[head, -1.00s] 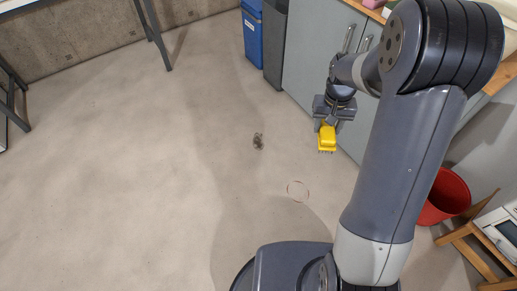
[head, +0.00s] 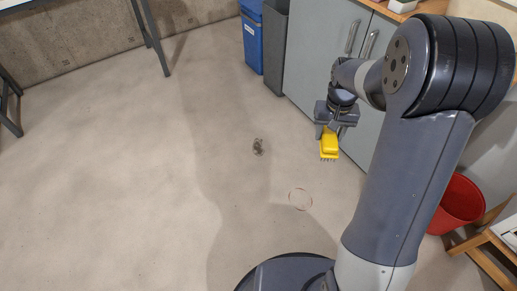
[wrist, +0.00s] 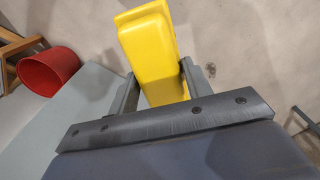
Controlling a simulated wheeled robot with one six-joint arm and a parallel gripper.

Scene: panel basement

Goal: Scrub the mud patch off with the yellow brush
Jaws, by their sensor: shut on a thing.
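The yellow brush (head: 329,144) is in my gripper (head: 332,128), bristles down, held above the floor in front of the grey cabinet. In the wrist view the brush's yellow body (wrist: 150,50) sits between both fingers of my gripper (wrist: 160,85), which are shut on it. The mud patch (head: 258,146) is a small dark brown spot on the pale floor, to the left of the brush in the head view and apart from it.
A thin reddish ring (head: 300,199) is marked on the floor below the brush in the picture. A blue bin (head: 252,38) and grey cabinet (head: 318,50) stand behind. A red bucket (head: 457,203) is at the right. The floor to the left is open.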

